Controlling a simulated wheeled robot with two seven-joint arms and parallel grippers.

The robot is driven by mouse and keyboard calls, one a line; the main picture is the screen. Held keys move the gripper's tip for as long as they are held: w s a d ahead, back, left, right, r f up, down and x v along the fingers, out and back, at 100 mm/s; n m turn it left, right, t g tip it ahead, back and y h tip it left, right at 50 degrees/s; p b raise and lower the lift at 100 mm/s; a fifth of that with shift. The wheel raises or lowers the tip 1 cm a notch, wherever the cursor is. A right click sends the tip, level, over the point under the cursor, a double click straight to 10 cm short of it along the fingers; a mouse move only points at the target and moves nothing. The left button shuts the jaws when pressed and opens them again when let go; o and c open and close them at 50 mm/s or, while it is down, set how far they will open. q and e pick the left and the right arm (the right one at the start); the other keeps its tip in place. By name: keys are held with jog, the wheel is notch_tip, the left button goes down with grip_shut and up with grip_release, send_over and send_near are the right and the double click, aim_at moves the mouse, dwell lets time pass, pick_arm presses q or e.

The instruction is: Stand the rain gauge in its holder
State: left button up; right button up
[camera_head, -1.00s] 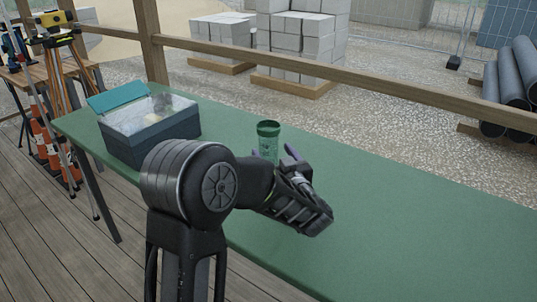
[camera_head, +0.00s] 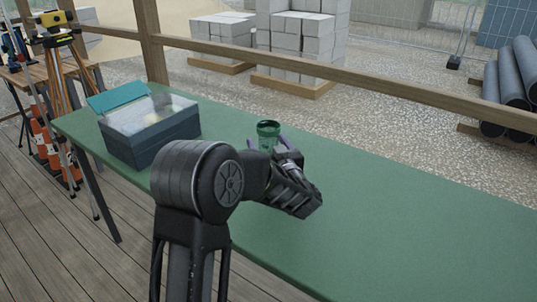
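A green cylinder with a darker rim (camera_head: 268,129), which looks like the rain gauge, stands upright on the green table. My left gripper (camera_head: 267,144) is right at it on the near side, with its purple fingers on either side of the cylinder. The fingers look open, with a small gap on the left; contact on the right is not clear. The gripper hides the cylinder's lower part. I cannot make out a separate holder. My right gripper is not in view.
A dark blue-grey box (camera_head: 152,147) with a clear top and teal flap stands at the table's left end, behind my arm. The green table (camera_head: 400,215) is clear to the right. A wooden rail (camera_head: 400,85) runs behind it. Tripods and traffic cones stand at far left.

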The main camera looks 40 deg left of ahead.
pick_arm(q)
jog(key=c, duration=1.6)
jog(key=shift+r, duration=0.1)
notch_tip(320, 180, up, 10)
jog(key=p, duration=0.1)
jog(key=shift+p, duration=0.3)
